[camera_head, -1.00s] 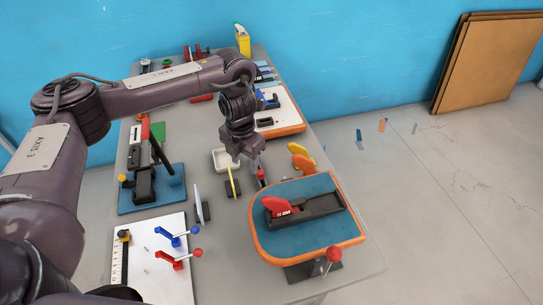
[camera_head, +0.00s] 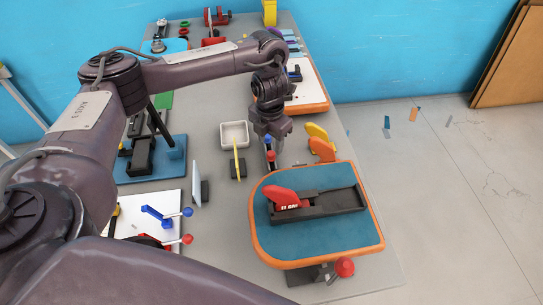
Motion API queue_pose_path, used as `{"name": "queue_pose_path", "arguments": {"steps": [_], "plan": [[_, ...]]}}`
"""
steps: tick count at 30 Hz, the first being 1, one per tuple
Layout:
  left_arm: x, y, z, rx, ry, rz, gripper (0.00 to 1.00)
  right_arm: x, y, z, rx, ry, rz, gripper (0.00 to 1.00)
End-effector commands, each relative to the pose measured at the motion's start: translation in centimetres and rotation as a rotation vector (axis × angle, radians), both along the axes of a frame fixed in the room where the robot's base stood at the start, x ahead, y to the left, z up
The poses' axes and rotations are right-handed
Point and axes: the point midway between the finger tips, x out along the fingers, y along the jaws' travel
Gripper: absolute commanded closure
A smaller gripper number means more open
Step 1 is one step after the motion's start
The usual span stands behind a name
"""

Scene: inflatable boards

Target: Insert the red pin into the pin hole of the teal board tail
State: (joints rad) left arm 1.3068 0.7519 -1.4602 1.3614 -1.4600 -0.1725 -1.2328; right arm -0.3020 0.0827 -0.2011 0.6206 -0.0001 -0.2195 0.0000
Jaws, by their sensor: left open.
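The teal board (camera_head: 330,236) with an orange rim lies at the front right of the table. A black housing (camera_head: 330,204) with a red fin (camera_head: 284,197) sits on it; I cannot make out the pin hole. A red-knobbed pin (camera_head: 271,156) stands behind the board in a small dark holder, with a blue-knobbed one (camera_head: 267,139) just behind it. My left gripper (camera_head: 271,137) points down right over these pins, open; its fingertips are too small to tell whether they touch a knob. My right gripper is out of view.
Orange and yellow fins (camera_head: 320,146) stand behind the board. A white tray (camera_head: 234,133), a yellow upright piece (camera_head: 237,158) and a white upright plate (camera_head: 196,184) stand to the left. A large red knob (camera_head: 344,267) sits at the board's front edge.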

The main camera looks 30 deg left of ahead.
Motion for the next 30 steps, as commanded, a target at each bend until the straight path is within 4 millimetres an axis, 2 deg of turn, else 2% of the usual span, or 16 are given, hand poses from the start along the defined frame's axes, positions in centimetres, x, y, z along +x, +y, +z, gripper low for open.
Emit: {"name": "queue_pose_path", "arguments": {"steps": [10, 19, 30], "plan": [[-0.1, -0.3, -4.3, 0.000, 0.003, 0.000, 0.51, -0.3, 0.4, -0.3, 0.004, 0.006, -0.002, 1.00], [0.0, -0.2, -4.7, 0.000, 0.000, 0.000, 0.51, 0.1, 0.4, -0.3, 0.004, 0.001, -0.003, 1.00], [0.0, -0.2, -4.7, 0.000, 0.000, 0.000, 0.98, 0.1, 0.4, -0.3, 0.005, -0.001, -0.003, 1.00]]}}
